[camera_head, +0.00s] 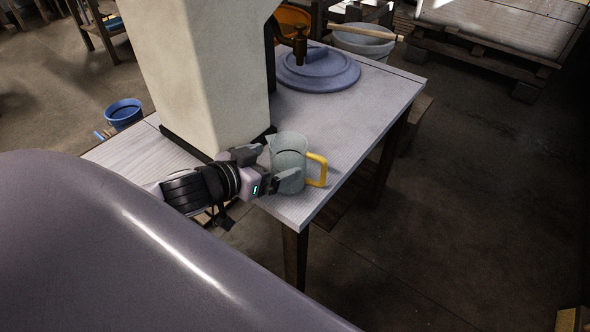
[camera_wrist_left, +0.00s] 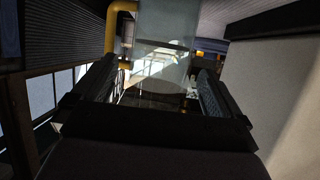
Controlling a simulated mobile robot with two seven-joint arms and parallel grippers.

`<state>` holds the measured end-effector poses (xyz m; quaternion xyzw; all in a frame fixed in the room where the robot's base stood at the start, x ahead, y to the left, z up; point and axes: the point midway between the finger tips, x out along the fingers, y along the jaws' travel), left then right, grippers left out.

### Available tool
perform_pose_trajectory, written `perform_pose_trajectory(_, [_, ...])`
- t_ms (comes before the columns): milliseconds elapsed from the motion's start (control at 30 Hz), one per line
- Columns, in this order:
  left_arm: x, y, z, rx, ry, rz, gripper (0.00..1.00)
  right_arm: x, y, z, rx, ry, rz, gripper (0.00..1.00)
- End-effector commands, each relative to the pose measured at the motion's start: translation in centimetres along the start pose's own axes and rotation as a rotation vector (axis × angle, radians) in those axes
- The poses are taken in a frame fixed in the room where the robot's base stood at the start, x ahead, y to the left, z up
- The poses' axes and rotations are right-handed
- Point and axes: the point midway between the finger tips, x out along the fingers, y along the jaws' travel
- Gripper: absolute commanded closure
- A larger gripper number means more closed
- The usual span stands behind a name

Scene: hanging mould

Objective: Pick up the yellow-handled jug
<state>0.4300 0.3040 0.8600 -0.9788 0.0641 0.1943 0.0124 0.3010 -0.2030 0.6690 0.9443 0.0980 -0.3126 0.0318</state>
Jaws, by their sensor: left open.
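The jug (camera_head: 288,158) is a translucent grey-green vessel with a yellow handle (camera_head: 318,170) on its right side. It stands upright near the front corner of the table. My left gripper (camera_head: 272,168) is open right at the jug's left side in the head view. In the left wrist view the jug (camera_wrist_left: 165,45) is ahead of the open fingers (camera_wrist_left: 152,95), between them in the picture. Its yellow handle (camera_wrist_left: 112,30) is at upper left there. I cannot tell whether the fingers touch the jug. My right gripper is not in view.
The wooden table (camera_head: 345,118) holds a thick pale column (camera_head: 205,70) close behind my left gripper. A round blue-grey lid-like disc (camera_head: 318,72) lies at the back. A blue bucket (camera_head: 124,114) stands left of the table. Open floor lies to the right.

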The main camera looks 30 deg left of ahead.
Motion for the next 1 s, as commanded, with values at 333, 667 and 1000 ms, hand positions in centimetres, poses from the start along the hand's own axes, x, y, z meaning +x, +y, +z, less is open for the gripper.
perform_pose_trajectory(333, [2.4, -0.1, -0.1, 0.001, 0.002, 0.0, 0.0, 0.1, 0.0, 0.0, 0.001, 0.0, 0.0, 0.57])
perform_pose_trajectory(667, [5.7, -0.1, 0.1, 0.0, 0.0, 0.001, 0.0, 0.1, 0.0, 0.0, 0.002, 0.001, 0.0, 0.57])
perform_pose_trajectory(1000, [6.0, -0.1, 0.1, 0.001, -0.001, 0.002, 0.0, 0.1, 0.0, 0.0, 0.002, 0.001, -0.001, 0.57])
